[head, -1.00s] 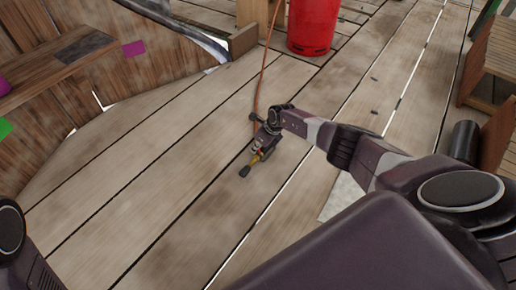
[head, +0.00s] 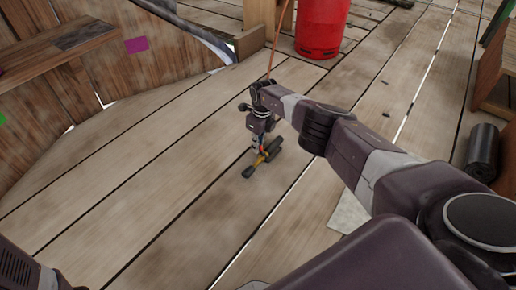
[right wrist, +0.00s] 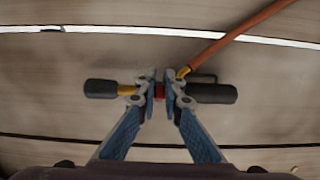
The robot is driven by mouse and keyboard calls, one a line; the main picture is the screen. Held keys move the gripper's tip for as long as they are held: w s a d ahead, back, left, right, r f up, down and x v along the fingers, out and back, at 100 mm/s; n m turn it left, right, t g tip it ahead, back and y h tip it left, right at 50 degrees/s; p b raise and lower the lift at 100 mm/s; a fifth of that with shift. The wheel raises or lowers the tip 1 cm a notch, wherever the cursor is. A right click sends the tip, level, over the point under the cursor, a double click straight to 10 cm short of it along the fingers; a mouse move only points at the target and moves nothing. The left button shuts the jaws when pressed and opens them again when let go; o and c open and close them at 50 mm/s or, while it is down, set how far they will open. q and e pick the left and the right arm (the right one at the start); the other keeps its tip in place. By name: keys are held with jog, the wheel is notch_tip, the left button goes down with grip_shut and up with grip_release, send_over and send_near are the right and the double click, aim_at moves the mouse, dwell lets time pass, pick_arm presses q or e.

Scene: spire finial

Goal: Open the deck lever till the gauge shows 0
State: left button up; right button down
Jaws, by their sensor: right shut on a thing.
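The deck lever seems to be the small brass fitting with black ends (head: 249,171) on the planks in the head view. In the right wrist view it lies crosswise, with a black grip on the left (right wrist: 101,89), a thicker black part on the right (right wrist: 211,94) and a red piece in the middle. My right gripper (right wrist: 160,90) is shut on the red middle of the lever. In the head view my right gripper (head: 262,150) points down onto it. I cannot make out a gauge face or reading. My left gripper is out of view.
An orange hose (right wrist: 232,35) runs from the fitting toward the red cylinder (head: 321,28) at the back. A dark roll (head: 482,152) lies at the right. A curved wooden wall with a shelf (head: 60,52) stands at the left. The planks around the fitting are largely clear.

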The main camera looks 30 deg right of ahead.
dwell(0.3)
jog(key=c, duration=2)
grip_release()
jog(key=shift+c, duration=0.2)
jog(key=shift+r, duration=0.8)
notch_tip(320, 180, up, 10)
jog(key=s, duration=0.1)
jog(key=shift+d, duration=0.15)
jog(key=shift+r, duration=0.1)
